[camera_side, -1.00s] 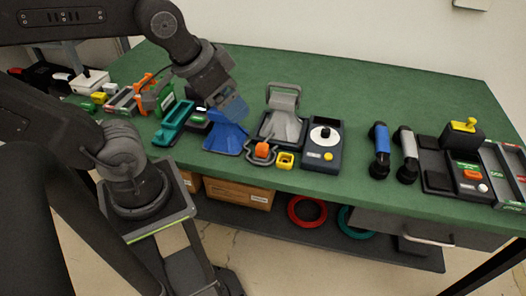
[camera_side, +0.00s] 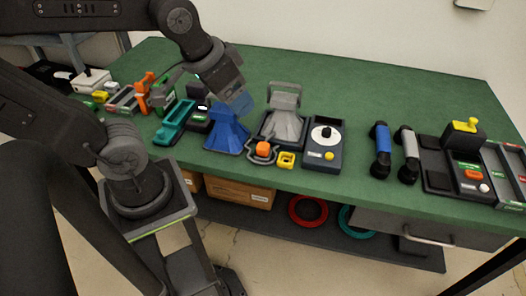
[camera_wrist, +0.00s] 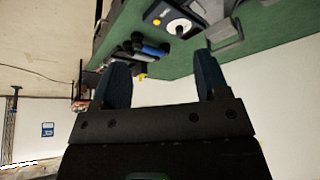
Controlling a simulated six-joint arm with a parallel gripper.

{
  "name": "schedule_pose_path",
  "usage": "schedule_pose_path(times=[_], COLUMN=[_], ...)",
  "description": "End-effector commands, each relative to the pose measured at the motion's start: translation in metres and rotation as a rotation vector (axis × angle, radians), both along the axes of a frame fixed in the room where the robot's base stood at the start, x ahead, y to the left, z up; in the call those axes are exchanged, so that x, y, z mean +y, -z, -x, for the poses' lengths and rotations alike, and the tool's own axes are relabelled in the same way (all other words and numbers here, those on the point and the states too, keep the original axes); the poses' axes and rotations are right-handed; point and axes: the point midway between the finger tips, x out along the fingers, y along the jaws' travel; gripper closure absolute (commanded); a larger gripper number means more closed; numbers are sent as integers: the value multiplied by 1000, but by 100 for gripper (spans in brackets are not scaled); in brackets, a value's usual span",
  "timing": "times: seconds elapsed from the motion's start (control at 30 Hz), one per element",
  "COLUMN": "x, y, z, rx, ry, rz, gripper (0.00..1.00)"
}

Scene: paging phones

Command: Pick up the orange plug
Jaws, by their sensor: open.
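An orange block (camera_side: 263,148) that looks like the orange plug sits in a dark grey looped piece near the table's front edge in the side view. My gripper (camera_side: 241,103) hangs above and behind it to the left, over the blue funnel-shaped piece (camera_side: 227,132), apart from the plug. In the wrist view my gripper (camera_wrist: 160,68) shows two dark blue fingers spread wide with nothing between them. The orange block does not show in the wrist view.
A yellow block (camera_side: 286,160) and a dark dial box (camera_side: 323,145) stand right of the plug. A grey funnel-shaped piece (camera_side: 284,122) stands behind it. A teal tray (camera_side: 174,123) is on the left. The green table (camera_side: 400,90) is clear at the back.

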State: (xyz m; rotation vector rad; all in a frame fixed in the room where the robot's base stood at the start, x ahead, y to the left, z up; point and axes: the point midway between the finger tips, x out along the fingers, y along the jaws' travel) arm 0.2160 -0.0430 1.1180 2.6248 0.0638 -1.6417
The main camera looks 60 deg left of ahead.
Motion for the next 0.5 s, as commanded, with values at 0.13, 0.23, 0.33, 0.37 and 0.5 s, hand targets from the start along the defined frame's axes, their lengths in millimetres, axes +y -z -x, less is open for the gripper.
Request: schedule_pose_path(times=[0.13, 0.23, 0.33, 0.37, 0.5], x=[17, 32, 50, 55, 78], y=[18, 36, 58, 66, 99], z=[-33, -56, -78, -83, -103], rx=[104, 179, 250, 271, 353], ry=[-148, -268, -390, -425, -571], rz=[41, 73, 104, 112, 146], gripper=[32, 32, 32, 32, 32])
